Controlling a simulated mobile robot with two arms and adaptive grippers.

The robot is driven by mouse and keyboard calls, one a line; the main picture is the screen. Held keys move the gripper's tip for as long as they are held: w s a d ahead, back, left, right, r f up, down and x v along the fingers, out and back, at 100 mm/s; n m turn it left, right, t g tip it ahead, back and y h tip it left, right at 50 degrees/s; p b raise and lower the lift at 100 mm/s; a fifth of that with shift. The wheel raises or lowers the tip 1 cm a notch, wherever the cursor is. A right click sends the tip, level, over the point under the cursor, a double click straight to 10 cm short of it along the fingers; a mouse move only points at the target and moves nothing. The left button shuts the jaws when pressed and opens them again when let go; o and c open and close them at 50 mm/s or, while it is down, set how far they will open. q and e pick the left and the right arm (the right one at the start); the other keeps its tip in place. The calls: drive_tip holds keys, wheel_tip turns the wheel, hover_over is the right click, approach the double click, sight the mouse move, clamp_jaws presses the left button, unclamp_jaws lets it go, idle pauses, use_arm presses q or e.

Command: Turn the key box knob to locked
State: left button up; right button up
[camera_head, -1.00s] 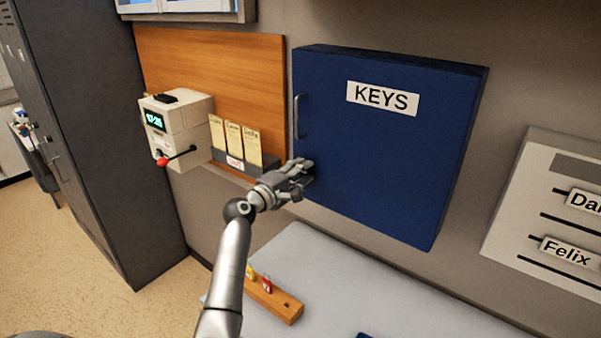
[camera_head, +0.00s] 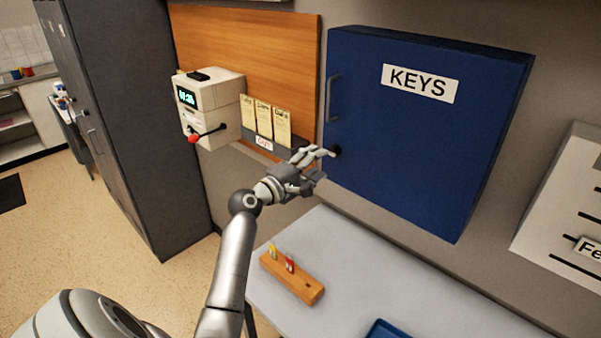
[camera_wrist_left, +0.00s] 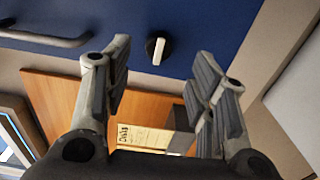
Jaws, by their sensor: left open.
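The blue key box (camera_head: 425,130) with a "KEYS" label hangs on the wall, its door shut. Its knob (camera_head: 335,151) shows low on the left side of the door, below the bar handle (camera_head: 333,98), partly behind my fingers. In the left wrist view the knob (camera_wrist_left: 158,48) is a black disc with a pale grip bar, close to upright in that picture. My left gripper (camera_head: 326,163) is open and empty, just left of and in front of the knob. In the wrist view the knob appears between the spread fingers, apart from both. My right gripper is not in view.
A time clock (camera_head: 210,105) with a red-tipped lever and a card rack (camera_head: 266,128) are left of the box. Below is a grey table (camera_head: 350,265) with a wooden key block (camera_head: 293,280) and a blue tray (camera_head: 388,330). A dark locker stands left.

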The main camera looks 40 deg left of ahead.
use_arm(q)
drive_tip(key=s, duration=0.6)
drive_tip(key=shift+a, duration=0.25)
drive_tip(key=shift+w, duration=0.1)
